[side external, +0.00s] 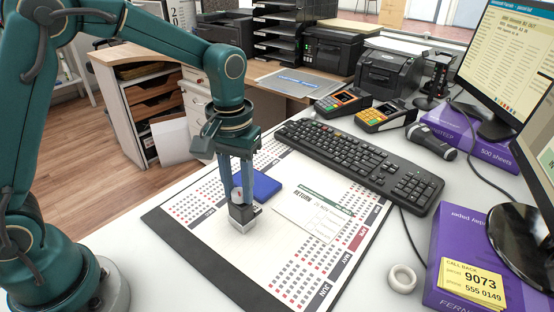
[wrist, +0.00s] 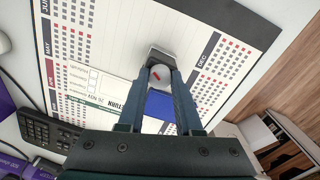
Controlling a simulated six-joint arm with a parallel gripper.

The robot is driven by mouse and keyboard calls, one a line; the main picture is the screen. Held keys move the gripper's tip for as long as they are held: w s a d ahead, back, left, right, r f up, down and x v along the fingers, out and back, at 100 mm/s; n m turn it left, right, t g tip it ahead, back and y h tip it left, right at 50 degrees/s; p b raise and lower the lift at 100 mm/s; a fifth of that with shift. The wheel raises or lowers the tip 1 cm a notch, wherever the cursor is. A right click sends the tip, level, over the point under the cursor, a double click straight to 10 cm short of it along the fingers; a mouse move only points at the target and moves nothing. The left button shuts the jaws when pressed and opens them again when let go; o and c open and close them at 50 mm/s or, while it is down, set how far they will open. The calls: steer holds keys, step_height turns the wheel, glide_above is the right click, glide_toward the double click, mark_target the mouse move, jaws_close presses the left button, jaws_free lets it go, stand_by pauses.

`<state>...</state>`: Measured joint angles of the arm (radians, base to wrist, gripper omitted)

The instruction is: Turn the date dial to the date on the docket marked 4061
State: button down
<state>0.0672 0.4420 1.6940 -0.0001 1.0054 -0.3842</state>
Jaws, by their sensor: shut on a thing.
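A small stamp block (side external: 245,220) with a grey base and dark upper part stands on the calendar desk mat. Its white dial (wrist: 156,82), with a red mark, sits between the fingers of my gripper (side external: 238,198) in the wrist view. My gripper points down and is shut on this dial. The dial's date is too small to read. A white docket (side external: 312,212) headed RETURN lies flat on the mat, to the right of the stamp in the side view.
A blue pad (side external: 266,184) lies just behind the stamp, close to my gripper. A black keyboard (side external: 352,153) lies behind the docket. The mat's front part (side external: 225,258) is clear.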

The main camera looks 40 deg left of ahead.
steer(key=m, duration=0.6)
steer(key=shift+m, duration=0.3)
steer(key=m, duration=0.5)
steer(key=c, duration=0.7)
jaws_free()
